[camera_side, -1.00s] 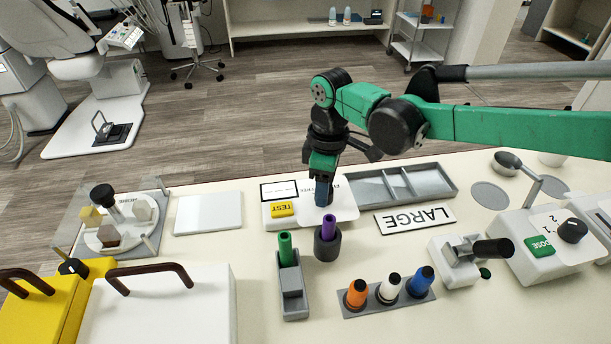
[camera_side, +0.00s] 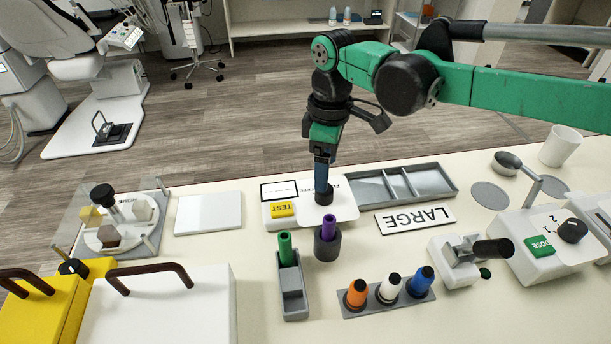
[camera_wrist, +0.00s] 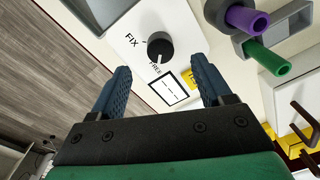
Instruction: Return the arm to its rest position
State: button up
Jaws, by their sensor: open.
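My gripper (camera_side: 323,168) points down over the white device with the FIX/FREE dial in the side view. Its two blue fingers are apart and empty in the wrist view (camera_wrist: 162,88). The device's black dial knob (camera_side: 324,196) stands just below the fingertips in the side view. In the wrist view the knob (camera_wrist: 159,48) lies ahead of and between the fingers, with nothing gripped. My green arm reaches in from the right, above the counter.
Behind the dial device is bare floor. A purple tube (camera_side: 329,228) stands in a dark holder in front, beside a green tube (camera_side: 285,247). A grey tray (camera_side: 432,180) and a LARGE sign (camera_side: 414,217) lie to the right. A white cup (camera_side: 560,146) stands at the back right.

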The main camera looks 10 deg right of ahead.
jog(key=shift+r, duration=0.5)
jog(key=s+d+r+m+t, duration=0.3)
jog(key=s+d+r+m, duration=0.15)
jog(key=d, duration=0.45)
jog(key=s+d+r+m+t, duration=0.25)
jog(key=d+r+m, duration=0.2)
jog(key=d, duration=0.55)
jog(key=s+d+f+m+t, duration=0.2)
jog(key=s+d+f+m, duration=0.1)
jog(key=s+d+m, duration=0.1)
jog(key=shift+s+d+f, duration=0.35)
jog(key=shift+s+d, duration=0.2)
jog(key=shift+s, duration=0.45)
